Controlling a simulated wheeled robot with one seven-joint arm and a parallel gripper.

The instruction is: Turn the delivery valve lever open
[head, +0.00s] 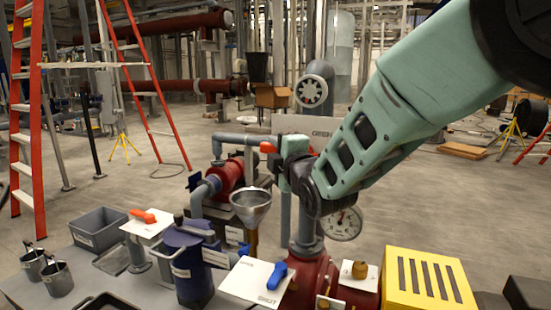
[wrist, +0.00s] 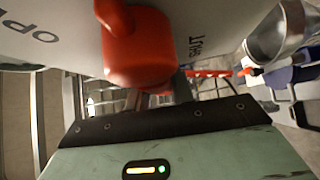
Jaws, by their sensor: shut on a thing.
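A red lever (head: 268,147) shows beside my gripper (head: 290,165) in the head view, in front of a pale label plate (head: 322,125). In the wrist view the red lever (wrist: 140,50) stands close in front of my gripper's dark front edge, between the words OPEN at left and SHUT at right on the plate (wrist: 55,30). My gripper is shut on the red lever. The fingertips are mostly hidden, and the arm hides part of the plate in the head view. I cannot tell the lever's exact angle.
A blue lever (head: 277,275) and an orange lever (head: 143,216) sit on other plates. A metal funnel (head: 251,208), a dial gauge (head: 343,223) and a yellow slotted box (head: 428,282) stand close below. A red ladder (head: 37,120) is at left. The floor behind is partly clear.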

